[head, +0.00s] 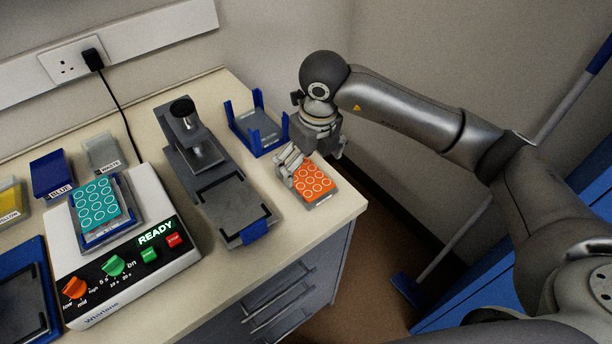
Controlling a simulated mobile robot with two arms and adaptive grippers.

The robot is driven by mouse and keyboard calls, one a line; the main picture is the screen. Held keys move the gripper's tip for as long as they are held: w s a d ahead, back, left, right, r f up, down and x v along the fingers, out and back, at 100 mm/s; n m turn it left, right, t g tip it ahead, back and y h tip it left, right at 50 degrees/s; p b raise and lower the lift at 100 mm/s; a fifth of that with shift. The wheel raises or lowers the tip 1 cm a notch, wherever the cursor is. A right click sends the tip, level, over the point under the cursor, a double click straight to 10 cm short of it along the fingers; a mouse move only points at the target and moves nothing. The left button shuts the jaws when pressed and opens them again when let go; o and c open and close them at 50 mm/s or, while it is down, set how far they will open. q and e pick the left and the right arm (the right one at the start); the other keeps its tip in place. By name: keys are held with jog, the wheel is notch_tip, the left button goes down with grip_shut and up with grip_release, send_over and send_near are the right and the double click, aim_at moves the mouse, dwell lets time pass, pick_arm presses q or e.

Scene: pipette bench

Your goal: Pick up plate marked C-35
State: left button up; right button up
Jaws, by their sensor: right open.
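An orange plate with white rings (314,182) lies near the bench's right corner, with a small label on its front edge too small to read. A teal plate with white rings (97,204) sits on the blue-edged holder of the shaker, its label also unreadable. I cannot tell which plate is marked C-35. My right gripper (314,168) is open and empty of any visible load, just over the back part of the orange plate. Its fingers hide part of the plate's rear left edge; I cannot tell whether they touch it. My left gripper is not in view.
The white shaker (130,262) shows READY. A grey microscope-like device (212,183) stands mid-bench, left of the orange plate. An empty blue-posted holder (258,130) stands behind it. Blue (52,174), grey (103,152) and yellow (10,201) bins stand at left. The bench ends close right of the plate.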

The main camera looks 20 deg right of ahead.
aim_at(307, 177)
jog(key=shift+w+f, duration=0.35)
jog(key=shift+f, duration=0.45)
jog(key=f+p, duration=0.1)
jog(key=f, duration=0.1)
jog(key=f+p, duration=0.1)
jog(key=f, duration=0.1)
jog(key=shift+w+d+f, duration=0.1)
jog(key=shift+w, duration=0.1)
jog(key=shift+w+f, duration=0.15)
jog(key=shift+f, duration=0.2)
jog(key=c, duration=1.1)
